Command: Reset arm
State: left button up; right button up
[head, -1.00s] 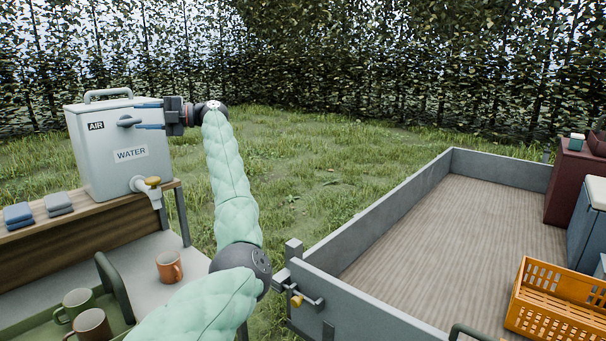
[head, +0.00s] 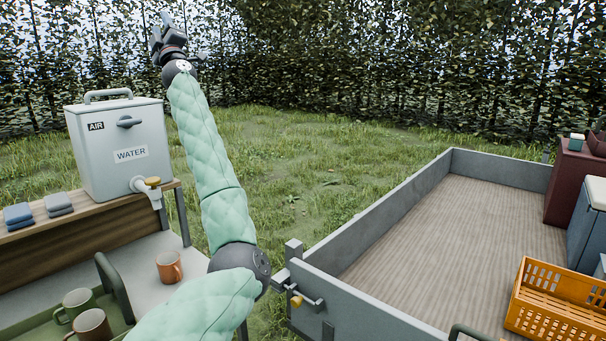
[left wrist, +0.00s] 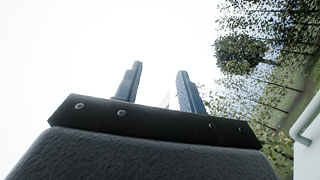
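My left arm in its green quilted sleeve reaches up in the head view. Its gripper (head: 164,24) is raised above and to the right of the water dispenser, clear of it, and points upward. In the left wrist view the two fingers of my left gripper (left wrist: 158,90) stand apart with only pale sky between them, so it is open and empty. The grey dispenser (head: 100,158), labelled AIR and WATER, stands upright on the wooden shelf. Its knob (head: 129,122) is on the front and its tap (head: 147,186) is below. My right gripper is not in view.
An orange-brown mug (head: 169,267) stands on the pale surface below the tap. Two more mugs stand in a green tray (head: 33,329). Folded cloths (head: 58,204) lie on the shelf. A grey trailer bed (head: 440,235) holds an orange crate (head: 555,322) at right.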

pick_arm(q)
jog(key=s+d+r+m+t+h, duration=0.25)
jog(key=d+m+t+h, duration=0.25)
jog(key=m+h, duration=0.6)
jog(key=s+d+f+m+g+h, duration=0.3)
jog(key=s+d+f+m+h, duration=0.15)
jog(key=f+h, duration=0.25)
jog(key=s+d+f+m+g, duration=0.2)
jog(key=s+d+f+g, duration=0.3)
jog(key=f, duration=0.9)
jog(key=s+d+f+m+g, duration=0.15)
jog(key=s+f, duration=0.55)
jog(key=f, duration=0.8)
jog(key=s+d+f+m+g, duration=0.25)
jog(key=s+f+g, duration=0.3)
jog(key=f, duration=0.85)
jog(key=s+d+f+m+g, duration=0.1)
jog(key=s+d+f+g, duration=0.2)
jog(key=s+f, duration=1.1)
jog(key=s+d+f+m+g, duration=0.15)
jog(key=s+d+f, duration=0.25)
jog(key=s+f, duration=1)
jog(key=s+f+g, duration=0.5)
jog(key=s+f, duration=1)
jog(key=s, duration=0.2)
jog(key=shift+s+a+f+n, duration=0.15)
jog(key=shift+s+f+n, duration=0.15)
jog(key=shift+f, duration=0.05)
